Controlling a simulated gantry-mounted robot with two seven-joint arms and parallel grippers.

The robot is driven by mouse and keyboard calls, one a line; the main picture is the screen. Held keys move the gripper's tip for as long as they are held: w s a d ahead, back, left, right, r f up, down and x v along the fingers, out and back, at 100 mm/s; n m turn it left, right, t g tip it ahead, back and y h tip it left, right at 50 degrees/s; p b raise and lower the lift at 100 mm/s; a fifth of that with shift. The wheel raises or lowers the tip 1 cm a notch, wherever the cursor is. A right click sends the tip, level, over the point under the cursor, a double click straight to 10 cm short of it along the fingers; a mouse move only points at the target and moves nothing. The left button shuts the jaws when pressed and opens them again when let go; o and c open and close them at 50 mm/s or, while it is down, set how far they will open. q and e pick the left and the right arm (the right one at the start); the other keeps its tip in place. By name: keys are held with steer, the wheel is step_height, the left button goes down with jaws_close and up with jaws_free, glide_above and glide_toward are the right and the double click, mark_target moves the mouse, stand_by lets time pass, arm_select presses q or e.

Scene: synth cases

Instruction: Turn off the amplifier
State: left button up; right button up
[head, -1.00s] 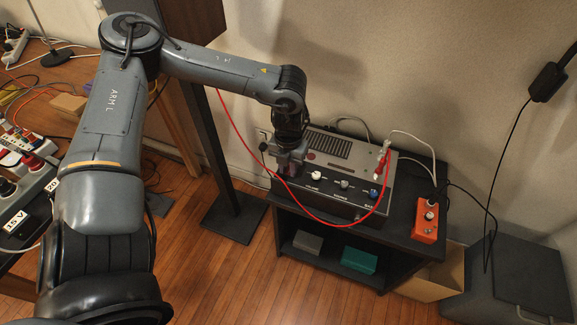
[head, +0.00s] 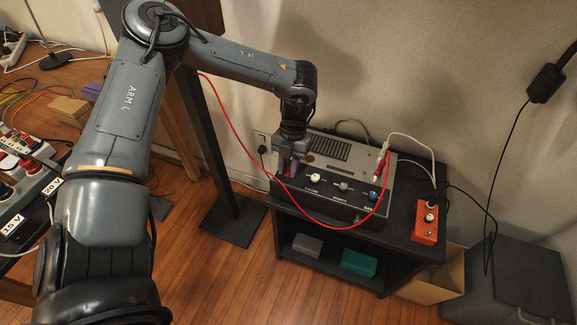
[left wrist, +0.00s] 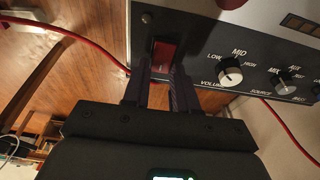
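The amplifier (head: 330,180) is a grey box with a dark front panel, standing on a black stand. The left wrist view shows a red rocker switch (left wrist: 163,53) at the left end of its panel (left wrist: 215,40), beside the MID/VOLUME knob (left wrist: 230,72). My left gripper (head: 286,169) is at the amplifier's front left corner. In the left wrist view its fingertips (left wrist: 161,70) are close together just below the switch and partly cover its lower end. I cannot tell whether they touch it, or if the gripper is shut. My right gripper is not in view.
A red cable (head: 300,208) hangs in a loop across the amplifier's front. An orange pedal box (head: 425,222) stands at its right on the stand (head: 400,235). A bench with power supplies (head: 25,180) is at the left. A grey case (head: 515,275) stands at the right.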

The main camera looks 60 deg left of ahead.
arm_select(q)
steer(key=o, duration=0.3)
steer(key=shift+o, duration=0.2)
steer(key=p+v, duration=0.4)
steer(key=v, duration=0.7)
steer(key=shift+d+f, duration=0.1)
steer(key=shift+p, duration=0.3)
